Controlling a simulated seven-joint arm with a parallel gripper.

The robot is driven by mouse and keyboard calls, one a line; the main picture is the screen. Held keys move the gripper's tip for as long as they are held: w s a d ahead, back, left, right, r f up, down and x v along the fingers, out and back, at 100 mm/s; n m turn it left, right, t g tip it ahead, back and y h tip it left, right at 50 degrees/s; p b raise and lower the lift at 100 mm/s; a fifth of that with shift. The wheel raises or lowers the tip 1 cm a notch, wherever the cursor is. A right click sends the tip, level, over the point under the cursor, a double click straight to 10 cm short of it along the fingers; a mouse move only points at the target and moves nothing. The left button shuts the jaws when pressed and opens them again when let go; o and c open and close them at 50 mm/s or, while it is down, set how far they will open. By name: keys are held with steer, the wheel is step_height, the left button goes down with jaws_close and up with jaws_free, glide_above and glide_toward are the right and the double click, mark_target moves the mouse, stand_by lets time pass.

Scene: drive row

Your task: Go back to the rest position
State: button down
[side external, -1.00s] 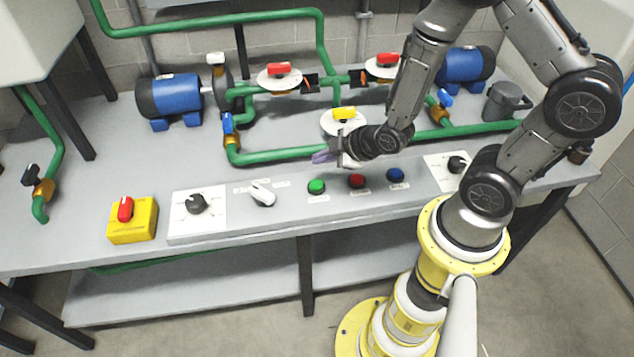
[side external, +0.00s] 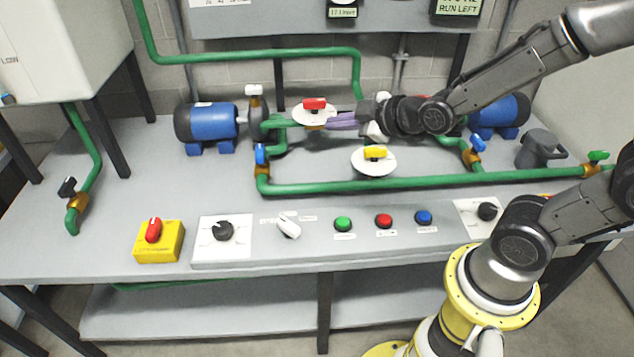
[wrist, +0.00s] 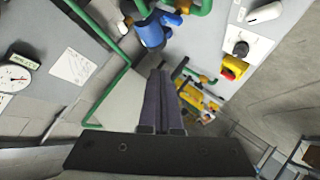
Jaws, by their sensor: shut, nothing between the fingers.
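My gripper (side external: 338,121) is in the air above the back part of the bench (side external: 140,190), in front of the green piping in the side view. Its purple-grey fingers point left and look shut, with nothing held. The fingers also show together in the wrist view (wrist: 159,100), pointing away from the camera. In the side view the fingertips overlap the red-handled valve's white disc (side external: 312,112); I cannot tell how far apart they are in depth. My forearm reaches in from the upper right.
A yellow-handled valve (side external: 375,153) stands below my gripper. Blue motors (side external: 207,124) sit at left and right. A front panel carries a white switch (side external: 288,226), green, red and blue buttons (side external: 423,217) and black knobs (side external: 222,231). A yellow box with a red knob (side external: 158,240) is at left.

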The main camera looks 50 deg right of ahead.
steer(key=s+r+m+g, duration=0.2)
steer(key=s+r+m, duration=0.2)
steer(key=s+r, duration=0.55)
steer(key=s+a+f+m+g, duration=0.1)
steer(key=s+f+m+g, duration=0.2)
steer(key=s, duration=0.8)
step_height(320, 180, down, 2)
steer(key=shift+s+f+m+g, duration=0.1)
steer(key=shift+s+m+g, duration=0.25)
steer(key=shift+g, duration=0.45)
